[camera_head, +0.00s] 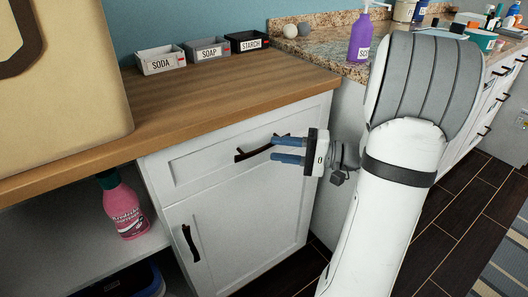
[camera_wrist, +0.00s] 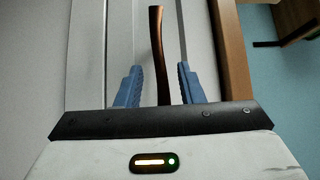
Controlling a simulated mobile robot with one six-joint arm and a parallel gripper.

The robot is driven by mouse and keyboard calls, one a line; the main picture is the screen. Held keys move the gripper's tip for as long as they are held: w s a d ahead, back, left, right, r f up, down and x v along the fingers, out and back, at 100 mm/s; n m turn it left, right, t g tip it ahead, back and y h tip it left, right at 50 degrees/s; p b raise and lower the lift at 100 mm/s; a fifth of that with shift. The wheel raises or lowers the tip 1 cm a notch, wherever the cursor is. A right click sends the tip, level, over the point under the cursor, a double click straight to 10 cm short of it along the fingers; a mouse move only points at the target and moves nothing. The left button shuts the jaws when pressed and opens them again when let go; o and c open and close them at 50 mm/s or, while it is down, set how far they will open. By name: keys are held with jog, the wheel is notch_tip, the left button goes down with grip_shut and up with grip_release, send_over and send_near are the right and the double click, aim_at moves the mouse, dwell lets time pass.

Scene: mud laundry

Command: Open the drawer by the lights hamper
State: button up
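The white drawer (camera_head: 205,165) sits under the wooden counter and is closed, with a dark bar handle (camera_head: 256,150) across its front. My gripper (camera_head: 274,149) is at the right end of this handle, its two blue fingers pointing at the drawer front. In the wrist view the dark handle (camera_wrist: 158,50) runs between the two blue fingers (camera_wrist: 158,88), with a gap on each side. The gripper is open. A large tan box-like thing (camera_head: 60,80) with a dark handle-shaped mark stands on the counter at left; I cannot tell whether it is the lights hamper.
A cupboard door (camera_head: 230,230) with its own dark handle is below the drawer. Small bins labelled SODA (camera_head: 161,60), SOAP (camera_head: 208,49) and STARCH (camera_head: 247,41) stand on the wooden counter. A pink bottle (camera_head: 124,208) is on the open shelf at left. A purple bottle (camera_head: 359,38) stands on the granite counter.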

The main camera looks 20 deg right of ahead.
aim_at(267, 148)
jog(key=shift+b+x, duration=0.3)
jog(key=shift+x, duration=2)
jog(key=shift+c, duration=0.3)
grip_shut()
